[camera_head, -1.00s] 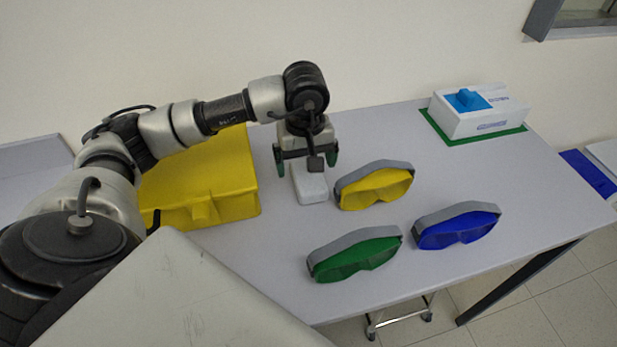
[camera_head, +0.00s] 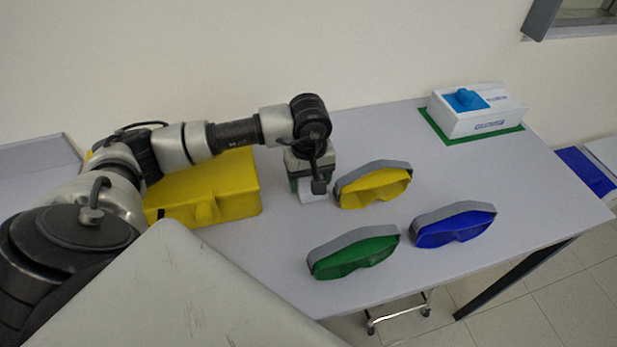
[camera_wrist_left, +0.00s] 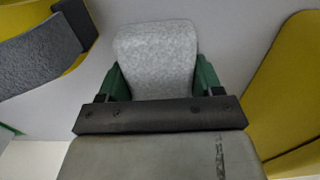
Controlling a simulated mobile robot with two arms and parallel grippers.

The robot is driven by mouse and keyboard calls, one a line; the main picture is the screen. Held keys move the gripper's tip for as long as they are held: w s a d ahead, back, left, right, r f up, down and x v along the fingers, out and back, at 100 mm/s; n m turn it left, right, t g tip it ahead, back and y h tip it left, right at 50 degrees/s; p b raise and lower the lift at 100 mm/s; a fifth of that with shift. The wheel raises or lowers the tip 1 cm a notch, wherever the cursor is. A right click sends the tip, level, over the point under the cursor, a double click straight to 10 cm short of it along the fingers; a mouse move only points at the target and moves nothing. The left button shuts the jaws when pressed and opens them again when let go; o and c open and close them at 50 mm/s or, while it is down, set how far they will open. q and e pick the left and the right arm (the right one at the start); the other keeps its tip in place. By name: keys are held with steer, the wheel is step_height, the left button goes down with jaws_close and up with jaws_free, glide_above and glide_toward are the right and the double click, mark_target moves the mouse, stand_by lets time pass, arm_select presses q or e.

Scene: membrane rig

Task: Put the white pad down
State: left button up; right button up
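The white pad (camera_head: 313,192) is a small light block on the table, between the yellow case and the yellow goggles. My left gripper (camera_head: 312,185) points down over it, with its green fingers on either side. In the left wrist view the pad (camera_wrist_left: 155,60) has a grey-white top, and the green fingers of the gripper (camera_wrist_left: 162,80) press against both its sides. The gripper looks shut on the pad. The pad's underside is hidden, and its bottom seems at or very near the table top. My right gripper is not in view.
A yellow case (camera_head: 215,185) stands close left of the pad. Yellow (camera_head: 375,187), green (camera_head: 353,255) and blue (camera_head: 453,226) goggles lie to the right and front. A white-and-blue box (camera_head: 478,112) sits on a green mat (camera_head: 432,128) at the far right. The table (camera_head: 530,180) is bare between.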

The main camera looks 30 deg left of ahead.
arm_select(q)
steer(key=c, duration=0.3)
steer(key=shift+r, duration=0.1)
